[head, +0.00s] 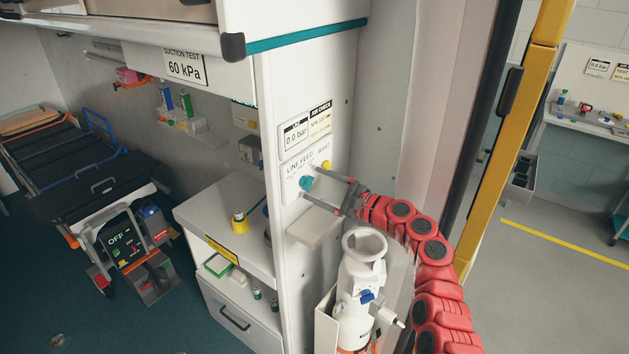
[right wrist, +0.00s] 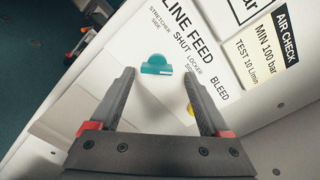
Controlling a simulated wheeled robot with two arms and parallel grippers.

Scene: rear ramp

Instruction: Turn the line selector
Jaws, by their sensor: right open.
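The line selector is a teal knob (head: 306,183) on a white panel under the words LINE FEED. In the right wrist view the teal knob (right wrist: 157,65) has a raised grip bar, with the labels STRETCHER SIDE, SHUT and LOCKER SIDE around it. My right gripper (head: 316,190) is open in front of the panel. In the right wrist view its two fingers (right wrist: 162,82) point at the panel with the knob between and just beyond their tips; nothing is between them. Whether a fingertip touches the panel I cannot tell. My left gripper is not in view.
A yellow BLEED knob (head: 326,165) sits right of the selector. A gauge label (head: 295,136) reads 0.0 bar. A white cylinder (head: 360,285) stands below my right arm. A white counter (head: 215,222) lies left of the panel, and a stretcher (head: 75,165) stands further left.

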